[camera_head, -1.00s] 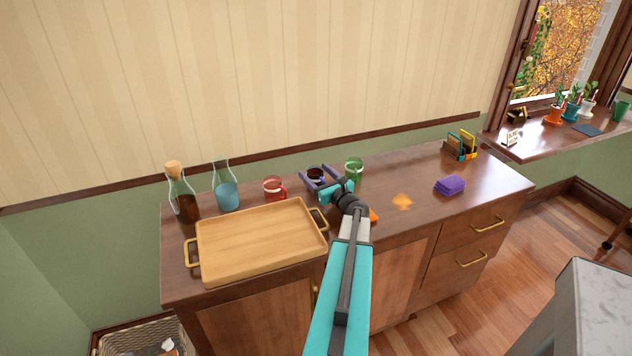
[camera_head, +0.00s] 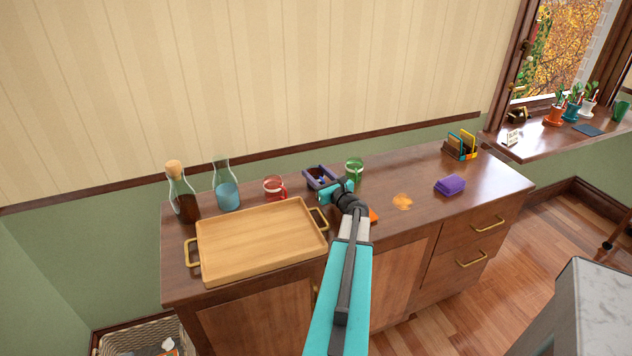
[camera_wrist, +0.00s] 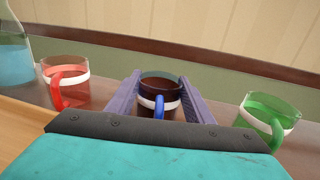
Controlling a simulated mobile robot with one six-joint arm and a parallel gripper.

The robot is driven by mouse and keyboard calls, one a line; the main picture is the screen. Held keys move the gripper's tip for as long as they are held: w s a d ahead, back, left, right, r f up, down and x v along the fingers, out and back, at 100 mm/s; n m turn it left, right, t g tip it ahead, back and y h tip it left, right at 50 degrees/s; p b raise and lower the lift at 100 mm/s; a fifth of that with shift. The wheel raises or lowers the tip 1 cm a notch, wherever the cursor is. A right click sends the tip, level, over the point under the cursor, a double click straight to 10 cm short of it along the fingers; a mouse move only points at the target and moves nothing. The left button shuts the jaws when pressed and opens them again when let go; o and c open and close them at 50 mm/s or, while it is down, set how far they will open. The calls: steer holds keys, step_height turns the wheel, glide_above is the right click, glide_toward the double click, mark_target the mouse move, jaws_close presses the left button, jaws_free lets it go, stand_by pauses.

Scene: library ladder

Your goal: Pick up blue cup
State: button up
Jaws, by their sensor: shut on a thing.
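The blue cup (camera_wrist: 160,90) is a glass cup with a white band, a blue handle and dark contents. In the wrist view it stands upright between the two purple fingers of my gripper (camera_wrist: 160,100), which are shut on its sides. In the head view my gripper (camera_head: 320,174) is at the back of the cabinet top, and the cup (camera_head: 321,181) is mostly hidden by the fingers. I cannot tell whether the cup touches the surface.
A red cup (camera_head: 274,188) stands left of my gripper and a green cup (camera_head: 354,170) right. A wooden tray (camera_head: 262,243), two bottles and a purple stack (camera_head: 450,185) share the cabinet top. The wall is close behind.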

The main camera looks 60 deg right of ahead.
step_height(320, 180, up, 10)
steer(key=b, duration=0.1)
stand_by(0.9)
stand_by(0.5)
